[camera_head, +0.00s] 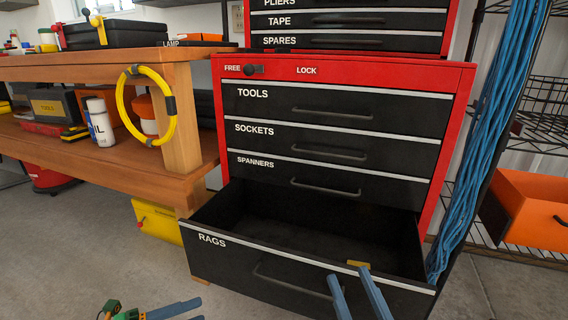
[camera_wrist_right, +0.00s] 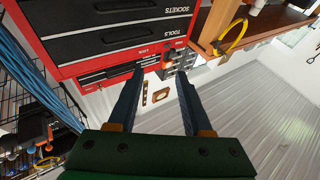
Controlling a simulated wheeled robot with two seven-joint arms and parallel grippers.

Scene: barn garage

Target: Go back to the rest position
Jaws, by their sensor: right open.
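My right gripper (camera_head: 350,275) is low in the head view, its two blue-grey fingers in front of the open RAGS drawer (camera_head: 250,262). In the right wrist view its fingers (camera_wrist_right: 160,80) stand apart with nothing between them. My left gripper (camera_head: 198,309) shows only partly at the bottom edge, left of the drawer; I cannot tell whether it is open. The red and black tool cabinet (camera_head: 340,85) stands ahead, with its TOOLS, SOCKETS and SPANNERS drawers shut. A small yellow-brown thing (camera_head: 357,263) shows by the right fingertips against the drawer.
The wooden bench (camera_head: 180,120) stands left of the cabinet, with a yellow ring (camera_head: 170,104) hanging on it. A yellow box (camera_head: 157,221) sits beneath. Blue cables (camera_head: 490,140) hang at the right, beside a rack with an orange bin (camera_head: 535,215). Bare floor (camera_head: 70,245) lies front left.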

